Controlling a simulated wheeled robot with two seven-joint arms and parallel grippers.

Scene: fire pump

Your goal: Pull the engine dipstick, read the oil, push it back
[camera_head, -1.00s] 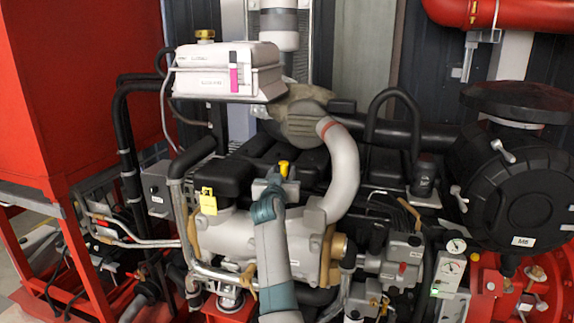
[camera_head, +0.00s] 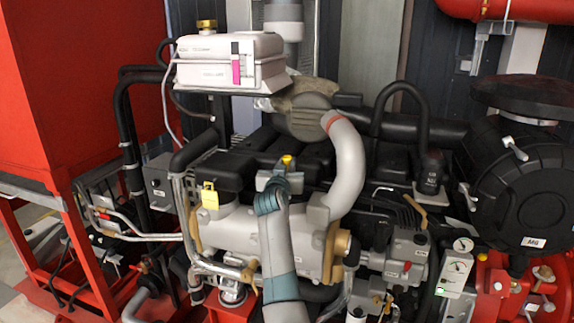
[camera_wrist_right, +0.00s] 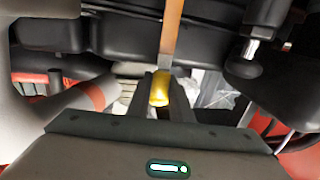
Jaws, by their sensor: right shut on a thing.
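The dipstick's yellow handle (camera_head: 287,160) shows near the top middle of the engine (camera_head: 262,222) in the head view. My right gripper (camera_head: 281,172) is at it, with the arm coming up from the bottom in front of the engine. In the right wrist view the yellow handle (camera_wrist_right: 160,88) sits between the two dark fingers of my right gripper (camera_wrist_right: 160,92), which is shut on it. A flat brown-orange strip (camera_wrist_right: 171,38) runs from the handle to the top edge of that view. I cannot tell how far the dipstick is seated. My left gripper is not in view.
A white tank (camera_head: 230,62) stands above the engine at the left. A grey curved pipe (camera_head: 347,165) rises close to the right of the gripper. A yellow tag (camera_head: 209,196) hangs left of the arm. A large black round housing (camera_head: 525,190) fills the right.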

